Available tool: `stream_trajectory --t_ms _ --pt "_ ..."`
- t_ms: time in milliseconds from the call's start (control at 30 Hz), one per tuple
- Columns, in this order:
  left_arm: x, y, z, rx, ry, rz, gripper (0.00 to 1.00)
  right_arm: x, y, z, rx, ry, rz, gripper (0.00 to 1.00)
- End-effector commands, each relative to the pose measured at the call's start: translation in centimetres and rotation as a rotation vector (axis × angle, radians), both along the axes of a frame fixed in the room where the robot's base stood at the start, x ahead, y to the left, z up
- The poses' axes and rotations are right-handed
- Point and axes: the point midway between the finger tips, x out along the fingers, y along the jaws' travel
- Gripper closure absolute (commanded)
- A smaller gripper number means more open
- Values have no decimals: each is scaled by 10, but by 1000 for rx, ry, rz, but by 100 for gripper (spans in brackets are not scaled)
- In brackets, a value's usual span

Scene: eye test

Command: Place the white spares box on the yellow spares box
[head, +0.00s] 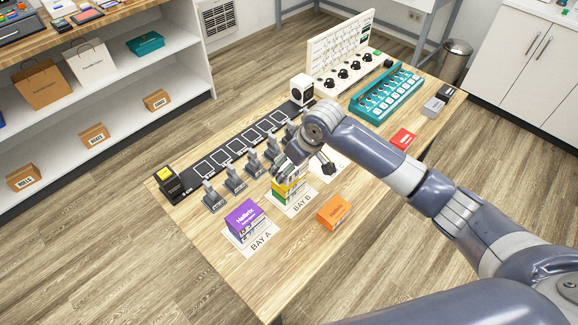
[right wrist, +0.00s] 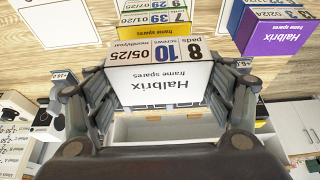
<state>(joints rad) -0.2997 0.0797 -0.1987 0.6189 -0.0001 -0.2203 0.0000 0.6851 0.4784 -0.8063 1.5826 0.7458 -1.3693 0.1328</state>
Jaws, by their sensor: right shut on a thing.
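The white spares box (right wrist: 158,84), marked "Halbrix frame spares", sits between the fingers of my right gripper (right wrist: 160,88), which is shut on it. In the head view my right gripper (head: 290,163) is over the Bay B stack and hides most of the white box. The yellow spares box (head: 291,185) lies on a green box (head: 283,196) there. In the right wrist view the yellow box (right wrist: 156,31) shows just beyond the white box's labelled edge. I cannot tell whether the white and yellow boxes touch. My left gripper is not in view.
A purple box (head: 244,216) tops the Bay A stack, left of Bay B. An orange box (head: 334,210) lies to the right, a red box (head: 403,139) farther back. Several grey clamps (head: 234,180) stand behind the bays. A teal tray (head: 386,92) is at the back right.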

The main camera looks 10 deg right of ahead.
Motion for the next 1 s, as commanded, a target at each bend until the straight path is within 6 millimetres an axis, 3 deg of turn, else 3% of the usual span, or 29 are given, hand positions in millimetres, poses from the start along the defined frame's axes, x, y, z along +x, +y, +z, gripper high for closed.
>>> stream_trajectory --t_ms 200,500,867,900,967,1000 --pt "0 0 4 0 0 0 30 12 3 -3 -1 1 0 52" --pt "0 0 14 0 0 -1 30 12 2 -35 -1 -1 1 52" --pt "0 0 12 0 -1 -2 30 12 2 -40 -1 0 0 52" --pt "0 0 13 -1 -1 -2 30 12 2 -39 -1 0 0 16" --pt "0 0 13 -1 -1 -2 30 12 2 -39 -1 0 0 5" --pt "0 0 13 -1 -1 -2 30 12 2 -39 -1 0 0 5"
